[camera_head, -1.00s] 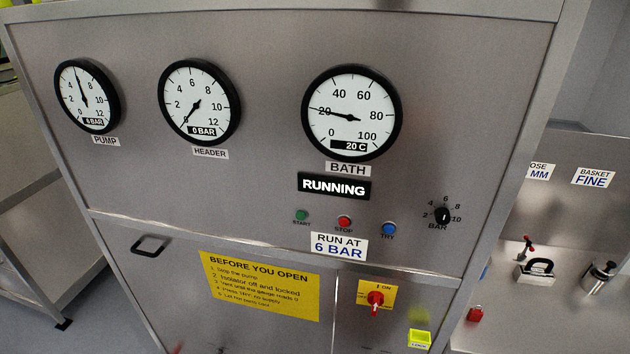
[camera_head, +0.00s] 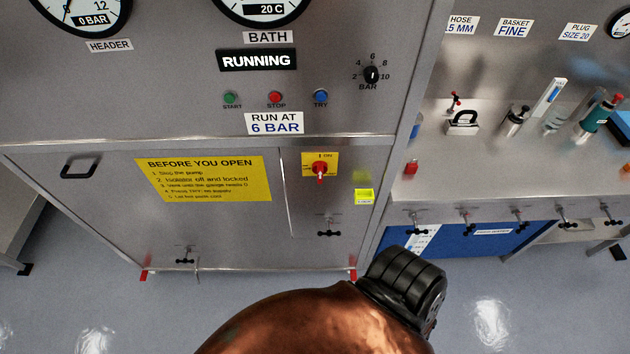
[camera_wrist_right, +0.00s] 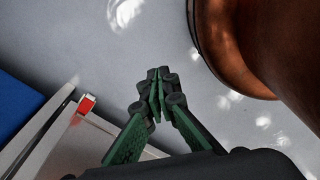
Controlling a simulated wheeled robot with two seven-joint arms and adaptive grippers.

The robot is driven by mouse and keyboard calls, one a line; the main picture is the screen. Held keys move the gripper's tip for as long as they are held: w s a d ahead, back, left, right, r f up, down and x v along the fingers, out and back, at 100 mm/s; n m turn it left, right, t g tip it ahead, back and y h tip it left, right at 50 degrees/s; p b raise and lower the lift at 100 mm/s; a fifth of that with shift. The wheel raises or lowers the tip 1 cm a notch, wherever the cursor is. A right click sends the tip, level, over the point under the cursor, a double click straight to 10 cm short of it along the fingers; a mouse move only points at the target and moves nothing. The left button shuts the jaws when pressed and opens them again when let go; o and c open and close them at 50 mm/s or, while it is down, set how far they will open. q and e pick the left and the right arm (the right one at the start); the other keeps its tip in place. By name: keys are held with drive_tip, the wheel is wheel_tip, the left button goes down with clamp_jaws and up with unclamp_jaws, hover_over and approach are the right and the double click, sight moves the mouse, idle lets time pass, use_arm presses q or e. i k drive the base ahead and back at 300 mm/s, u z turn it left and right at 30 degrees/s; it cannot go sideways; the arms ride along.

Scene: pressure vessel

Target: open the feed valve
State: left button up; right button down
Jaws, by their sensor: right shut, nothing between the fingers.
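Several small valves with black handles show in the head view. One valve (camera_head: 329,232) is on the cabinet's lower right door and another (camera_head: 185,256) is low on its left. Several more, such as one valve (camera_head: 417,222), line the front of the right bench. I cannot tell which is the feed valve; a small label (camera_head: 495,231) on the blue panel is too small to read surely. My right gripper (camera_wrist_right: 155,95) is shut and empty above the floor in the wrist view, apart from any valve. My left gripper is not in view.
The steel cabinet carries a RUNNING sign (camera_head: 257,60), a red isolator switch (camera_head: 320,170) and a yellow notice (camera_head: 205,178). Tools stand on the right bench (camera_head: 430,180), including a red padlock (camera_head: 411,166). A red foot (camera_wrist_right: 86,103) is near my right gripper in the wrist view. Floor space is clear.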

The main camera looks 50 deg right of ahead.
sight(329, 234)
drive_tip(key=z, duration=2.5)
